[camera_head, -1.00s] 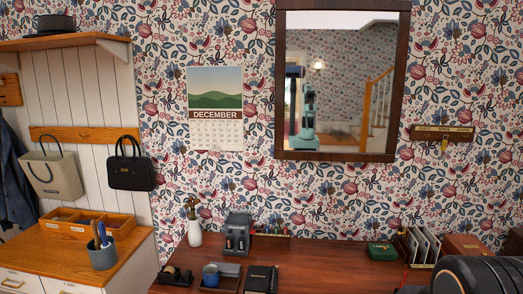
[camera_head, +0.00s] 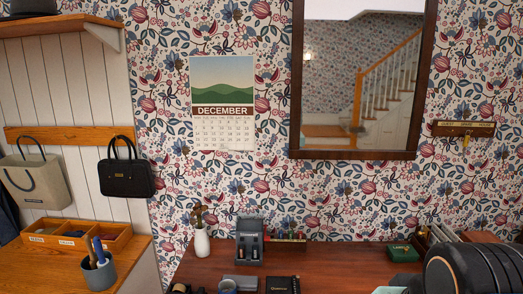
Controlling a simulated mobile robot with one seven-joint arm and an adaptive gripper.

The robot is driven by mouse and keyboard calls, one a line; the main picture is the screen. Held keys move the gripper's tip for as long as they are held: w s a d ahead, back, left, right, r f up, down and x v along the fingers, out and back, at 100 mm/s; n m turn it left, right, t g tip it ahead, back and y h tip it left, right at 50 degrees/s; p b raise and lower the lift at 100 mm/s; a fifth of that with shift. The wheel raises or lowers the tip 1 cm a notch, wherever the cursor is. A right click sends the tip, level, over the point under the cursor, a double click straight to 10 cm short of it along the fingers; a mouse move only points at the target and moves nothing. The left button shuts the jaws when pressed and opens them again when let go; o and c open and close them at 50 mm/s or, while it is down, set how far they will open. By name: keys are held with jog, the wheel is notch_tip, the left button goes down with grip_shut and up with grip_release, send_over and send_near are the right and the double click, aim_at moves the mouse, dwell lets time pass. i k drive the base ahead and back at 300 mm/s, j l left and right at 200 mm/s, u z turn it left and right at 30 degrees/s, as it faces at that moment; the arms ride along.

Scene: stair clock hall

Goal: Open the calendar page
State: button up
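The calendar (camera_head: 222,102) hangs flat on the patterned wall, left of the mirror. Its upper part is a picture of green hills under a pale sky. Below a dark band reading DECEMBER is a white grid of dates (camera_head: 223,133). The sheet's lower edge hangs free above the desk. A dark rounded arm part of mine (camera_head: 478,268) shows at the lower right. My gripper's fingers are not in view.
A dark wooden desk (camera_head: 330,262) below holds a white vase (camera_head: 202,243), a grey charger-like stand (camera_head: 249,242) and a green box (camera_head: 402,252). A framed mirror (camera_head: 362,75) hangs right of the calendar. A black handbag (camera_head: 126,178) hangs to the left. The wall around the calendar is clear.

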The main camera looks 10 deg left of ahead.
aim_at(216, 127)
jog(key=i+j, duration=0.15)
jog(key=j, duration=0.2)
jog(key=i+j+z, duration=0.1)
jog(key=j, duration=0.3)
jog(key=i+j, duration=0.15)
jog(key=j, duration=0.2)
jog(key=i+j+z, duration=0.1)
jog(key=j, duration=0.3)
